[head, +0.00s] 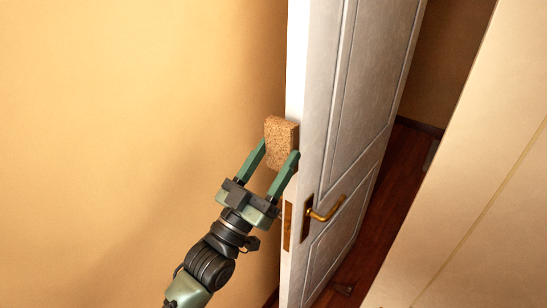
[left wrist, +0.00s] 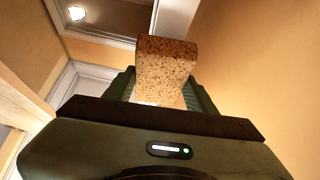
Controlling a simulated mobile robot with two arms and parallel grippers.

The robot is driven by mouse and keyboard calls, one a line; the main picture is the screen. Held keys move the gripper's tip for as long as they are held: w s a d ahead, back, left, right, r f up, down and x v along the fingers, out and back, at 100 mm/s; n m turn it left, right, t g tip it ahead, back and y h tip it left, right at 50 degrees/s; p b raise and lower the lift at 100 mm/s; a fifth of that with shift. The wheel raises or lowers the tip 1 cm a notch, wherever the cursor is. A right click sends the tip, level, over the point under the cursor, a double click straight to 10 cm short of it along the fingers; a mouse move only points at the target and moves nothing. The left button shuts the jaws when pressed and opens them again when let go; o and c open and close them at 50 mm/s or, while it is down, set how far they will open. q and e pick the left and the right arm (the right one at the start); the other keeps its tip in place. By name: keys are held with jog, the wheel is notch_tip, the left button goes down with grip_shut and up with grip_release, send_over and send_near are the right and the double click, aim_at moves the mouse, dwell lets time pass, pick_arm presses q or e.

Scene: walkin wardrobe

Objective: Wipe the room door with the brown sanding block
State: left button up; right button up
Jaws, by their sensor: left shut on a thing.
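The brown sanding block (head: 281,143) is a speckled, cork-like block. My left gripper (head: 274,166) is shut on it, with one green finger on each side. The block also shows between the fingers in the left wrist view (left wrist: 166,70). The room door (head: 353,90) is white with raised panels and stands open. The block is at the door's narrow left edge, above the latch plate, and appears to overlap it in the head view; I cannot tell whether they touch. My right gripper is in neither view.
A brass handle (head: 327,209) sticks out from the door face below the block. A plain yellow wall (head: 130,110) fills the left side. A pale panel (head: 480,190) stands at the right, with dark wooden floor (head: 385,200) between it and the door.

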aim_at(277, 143)
pick_arm(q)
jog(key=shift+w+d, duration=0.65)
jog(key=shift+w, duration=0.15)
dwell(0.4)
notch_tip(277, 143, up, 4)
jog(key=p, duration=0.3)
jog(key=shift+s+a+r, duration=0.1)
jog(key=shift+s, duration=0.05)
jog(key=shift+f+b, duration=1.7)
jog(key=shift+f, duration=0.45)
